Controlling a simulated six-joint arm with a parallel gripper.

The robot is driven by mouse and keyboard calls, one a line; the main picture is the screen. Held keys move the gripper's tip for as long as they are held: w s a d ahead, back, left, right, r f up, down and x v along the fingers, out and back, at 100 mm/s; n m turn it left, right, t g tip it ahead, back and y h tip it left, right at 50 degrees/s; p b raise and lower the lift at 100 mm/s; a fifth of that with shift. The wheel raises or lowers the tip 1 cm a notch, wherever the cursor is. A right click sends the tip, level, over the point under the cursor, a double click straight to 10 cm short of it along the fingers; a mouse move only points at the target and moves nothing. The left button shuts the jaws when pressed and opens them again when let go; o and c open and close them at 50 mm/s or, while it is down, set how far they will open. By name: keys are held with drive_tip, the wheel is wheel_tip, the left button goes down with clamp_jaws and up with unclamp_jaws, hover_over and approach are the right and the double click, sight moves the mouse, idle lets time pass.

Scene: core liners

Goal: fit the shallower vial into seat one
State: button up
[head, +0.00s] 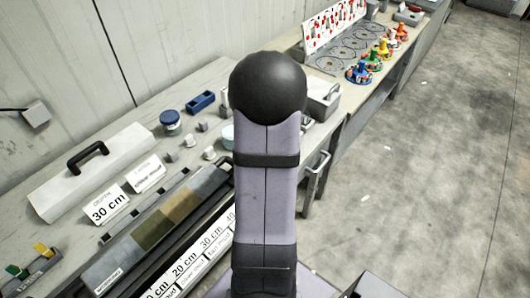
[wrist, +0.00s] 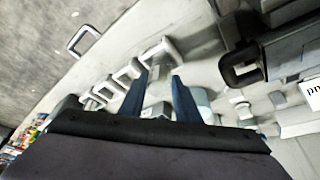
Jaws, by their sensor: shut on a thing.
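My gripper (wrist: 160,77) shows in the wrist view as two dark blue fingers, with a small pale grey piece (wrist: 158,90) between them. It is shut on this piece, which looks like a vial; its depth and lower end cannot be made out. A row of white, block-like shapes (wrist: 128,70) runs to the left of and beyond the fingers; I cannot tell which is seat one. A grey rounded thing (wrist: 203,98) is just right of the right finger. In the head view my own arm hides the gripper and what it holds.
On the bench (head: 75,133) are a white case (head: 125,160) with a black handle, a blue-lidded jar (head: 170,124), a blue tray (head: 201,102), several small grey pieces (head: 190,141), a "30 cm" card (head: 107,208) and a sediment core (head: 150,236). Coloured pieces (head: 360,73) stand farther back.

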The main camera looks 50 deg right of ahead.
drive_tip(key=shift+f, duration=1.1)
drive_tip(key=shift+f, duration=0.15)
drive_tip(key=o, duration=1)
drive_tip(key=shift+r, duration=0.45)
drive_tip(key=b+v, duration=0.1)
drive_tip(key=v, duration=1)
drive_tip(key=shift+s+a+r, duration=0.1)
drive_tip(key=shift+s+r, duration=0.05)
